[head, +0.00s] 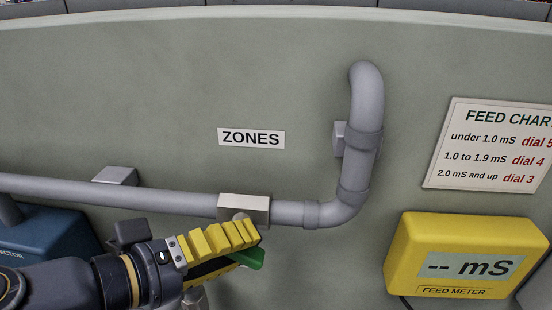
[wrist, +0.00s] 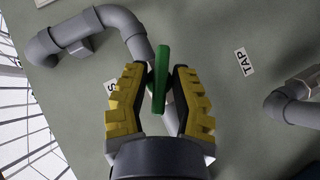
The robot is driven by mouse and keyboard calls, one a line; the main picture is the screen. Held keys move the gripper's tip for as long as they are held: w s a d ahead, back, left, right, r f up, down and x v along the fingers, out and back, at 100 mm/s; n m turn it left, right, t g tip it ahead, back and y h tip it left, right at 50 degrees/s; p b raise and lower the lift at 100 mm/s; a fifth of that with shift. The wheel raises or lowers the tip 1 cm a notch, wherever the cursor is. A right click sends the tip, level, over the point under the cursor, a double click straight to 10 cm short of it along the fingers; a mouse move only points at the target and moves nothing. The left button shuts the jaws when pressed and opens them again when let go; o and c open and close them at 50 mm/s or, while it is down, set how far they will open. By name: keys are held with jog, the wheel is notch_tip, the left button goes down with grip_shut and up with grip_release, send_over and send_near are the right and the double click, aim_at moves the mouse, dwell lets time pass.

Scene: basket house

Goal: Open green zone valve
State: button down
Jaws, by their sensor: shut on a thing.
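The green zone valve handle (head: 250,257) shows in the head view as a small green piece sticking out past my gripper's fingertips, below the grey pipe. In the wrist view the green handle (wrist: 161,80) is a long narrow lever between my two yellow fingers. My gripper (head: 225,252) is shut on the handle. It also shows in the wrist view (wrist: 158,95), with one finger on each side of the lever. The fingers hide part of the handle and the valve body behind it in the head view.
A yellow feed meter (head: 465,258) and a feed chart (head: 490,145) are at right. A blue box (head: 50,245) is at lower left.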

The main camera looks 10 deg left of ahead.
jog(key=c, duration=1)
grip_release()
jog(key=shift+c, duration=0.2)
jog(key=shift+m+g+y, duration=0.4)
jog(key=shift+m+y, duration=0.3)
jog(key=shift+y, duration=0.5)
jog(key=m+y, duration=0.2)
jog(key=y, duration=0.1)
jog(key=shift+g, duration=0.3)
jog(key=v, duration=0.8)
jog(key=a+r+n+t+y, duration=0.1)
jog(key=a+r+n+y, duration=0.2)
jog(key=r, duration=0.5)
jog(key=a+r+n+t+y, duration=0.2)
jog(key=a+r+n+y, duration=0.1)
jog(key=r+n, duration=0.3)
jog(key=a+r+n+t+y, duration=0.1)
jog(key=a+r+n+y, duration=0.2)
jog(key=r, duration=0.6)
jog(key=shift+w+r+n+t+y, duration=0.35)
jog(key=shift+w+n+t+y, duration=0.1)
jog(key=shift+n+y, duration=0.65)
